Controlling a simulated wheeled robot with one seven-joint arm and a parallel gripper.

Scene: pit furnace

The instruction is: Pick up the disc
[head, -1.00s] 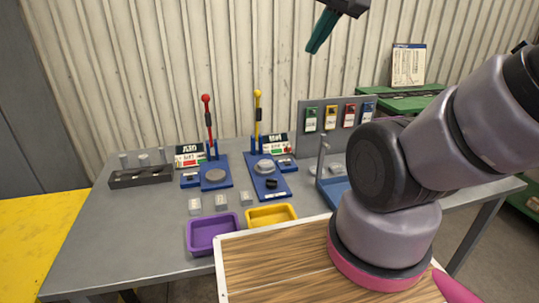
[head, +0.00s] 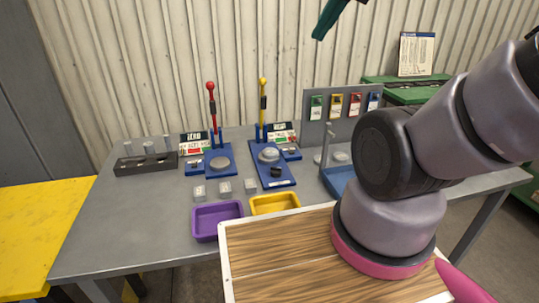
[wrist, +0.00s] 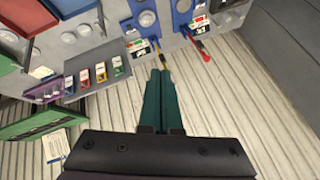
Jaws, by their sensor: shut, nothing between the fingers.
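A flat grey disc (head: 220,163) lies on the blue base of the stand with the red-knobbed lever (head: 211,88). A second round grey piece (head: 268,155) sits on the blue base of the stand with the yellow-knobbed lever (head: 262,84); I cannot tell which one is the task's disc. Both also show at the top edge of the wrist view, the first (wrist: 183,5) cut off and the second (wrist: 147,18) whole. My gripper (wrist: 158,72) has its teal fingers together and empty. In the head view it hangs high above the bench, partly cut off at the top.
A purple tray (head: 217,236) and a yellow tray (head: 275,213) stand at the bench's front, with small grey blocks behind them. A dark rack (head: 146,163) is at left. A panel with coloured tags (head: 345,88) stands at right. A wooden board (head: 285,262) is in front.

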